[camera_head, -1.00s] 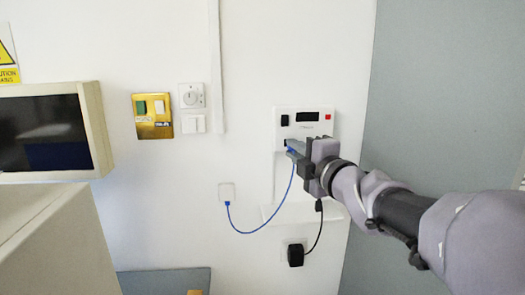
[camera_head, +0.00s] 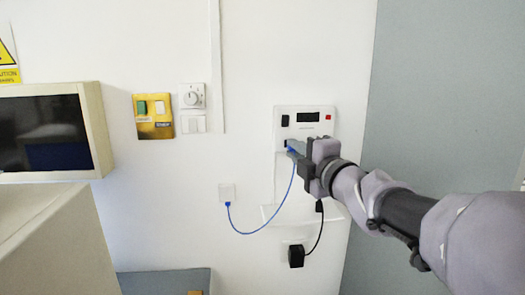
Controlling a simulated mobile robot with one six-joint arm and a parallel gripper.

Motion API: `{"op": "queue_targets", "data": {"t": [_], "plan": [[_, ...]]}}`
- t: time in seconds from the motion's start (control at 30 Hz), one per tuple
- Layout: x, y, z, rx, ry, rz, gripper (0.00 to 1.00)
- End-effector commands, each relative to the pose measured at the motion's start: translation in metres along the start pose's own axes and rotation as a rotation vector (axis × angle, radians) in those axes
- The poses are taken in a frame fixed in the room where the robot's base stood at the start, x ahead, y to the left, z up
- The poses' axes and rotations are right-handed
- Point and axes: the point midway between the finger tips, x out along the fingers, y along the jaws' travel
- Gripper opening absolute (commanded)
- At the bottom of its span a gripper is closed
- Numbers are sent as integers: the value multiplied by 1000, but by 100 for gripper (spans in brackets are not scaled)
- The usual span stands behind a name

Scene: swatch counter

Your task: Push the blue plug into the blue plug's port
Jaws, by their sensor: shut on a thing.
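The blue plug (camera_head: 291,150) is small and mostly hidden by my gripper, with its blue cable hanging down from it. My gripper (camera_head: 296,150) is shut on the blue plug in front of the white wall panel (camera_head: 309,117). A dark port opening (camera_head: 286,142) shows at the panel's lower left, right beside the plug. I cannot tell whether the plug's tip is inside it. The blue cable (camera_head: 286,196) loops down and left to a white wall socket (camera_head: 227,192).
A black adapter (camera_head: 296,256) with a black cable sits in a lower wall outlet. A white ledge (camera_head: 275,213) is below the panel. A brass switch plate (camera_head: 153,116), a dial switch (camera_head: 192,96) and a dark screen (camera_head: 45,133) are to the left. A grey panel (camera_head: 430,90) stands right.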

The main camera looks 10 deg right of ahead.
Motion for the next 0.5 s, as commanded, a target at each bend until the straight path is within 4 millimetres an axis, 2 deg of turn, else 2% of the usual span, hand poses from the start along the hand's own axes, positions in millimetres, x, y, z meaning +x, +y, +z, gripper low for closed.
{"op": "queue_targets", "data": {"t": [0.5], "plan": [[9, 0, 3, 0, 0, 0, 0]]}}
